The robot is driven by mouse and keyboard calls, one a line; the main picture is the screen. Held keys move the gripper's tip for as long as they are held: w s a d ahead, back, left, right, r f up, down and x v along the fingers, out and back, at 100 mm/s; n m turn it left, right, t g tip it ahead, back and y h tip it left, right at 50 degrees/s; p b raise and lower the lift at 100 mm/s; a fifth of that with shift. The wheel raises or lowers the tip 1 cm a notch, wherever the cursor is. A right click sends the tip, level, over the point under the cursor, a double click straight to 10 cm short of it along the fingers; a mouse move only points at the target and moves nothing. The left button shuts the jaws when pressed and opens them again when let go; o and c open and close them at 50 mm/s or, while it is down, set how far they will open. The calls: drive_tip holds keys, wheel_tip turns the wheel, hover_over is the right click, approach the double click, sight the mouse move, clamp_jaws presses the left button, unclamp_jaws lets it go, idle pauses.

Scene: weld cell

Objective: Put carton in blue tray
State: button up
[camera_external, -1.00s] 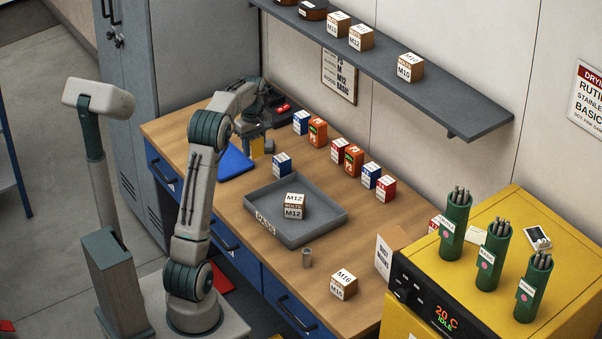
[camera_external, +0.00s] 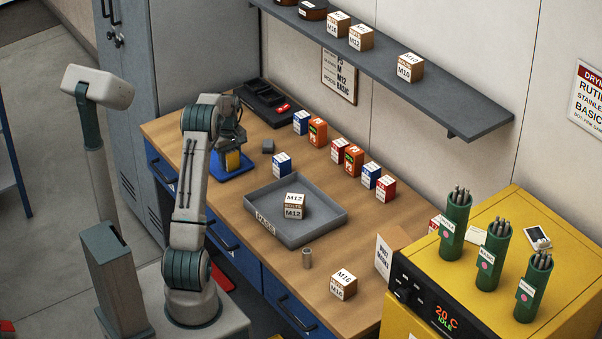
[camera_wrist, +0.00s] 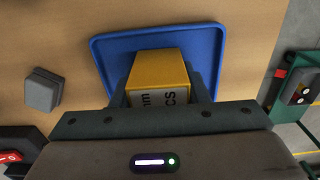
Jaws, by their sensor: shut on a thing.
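My gripper (camera_wrist: 160,97) is shut on a yellow carton (camera_wrist: 160,72) with dark lettering on its near face. The carton also shows in the external view (camera_external: 233,160), below my gripper. In the wrist view the carton is over the blue tray (camera_wrist: 202,42), with tray rim showing around it on the far side and both sides. The external view also shows the blue tray (camera_external: 224,178), on the left part of the bench. I cannot tell whether the carton touches the tray floor. My wrist hides part of the tray.
A small grey block (camera_external: 268,146) lies right of the blue tray. A grey tray (camera_external: 335,222) holding a labelled box (camera_external: 294,206) sits mid-bench. A black organiser (camera_external: 262,98) is behind. Blue, orange and red boxes (camera_external: 317,131) line the wall side.

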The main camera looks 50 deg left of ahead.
drive_tip(key=shift+f, duration=0.15)
drive_tip(key=o, duration=1)
wheel_tip(320, 180, up, 12)
drive_tip(key=shift+r+b, duration=0.15)
drive_tip(key=shift+b, duration=0.45)
drive_tip(key=shift+d, duration=0.1)
